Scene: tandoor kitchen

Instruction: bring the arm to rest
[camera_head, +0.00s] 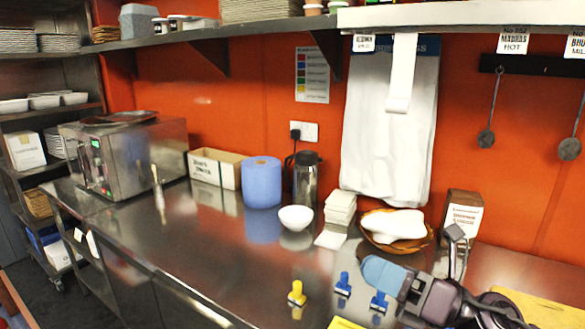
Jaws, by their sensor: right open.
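My right gripper (408,290) comes in from the lower right over the front of the steel counter (215,265). It is open, with its jaw end pointing left. A light-blue piece (383,273) shows right at its jaws; I cannot tell whether it touches them. Small blue items (343,284) stand just left of the jaws, and a small yellow item (297,293) stands farther left, apart from the gripper. My left gripper is not in view.
A white bowl (296,217), blue paper roll (262,183), dark flask (306,180) and basket (373,243) stand along the wall. A steel oven (150,155) is at the left. A shelf (200,32) hangs above. The counter's left front is mostly clear.

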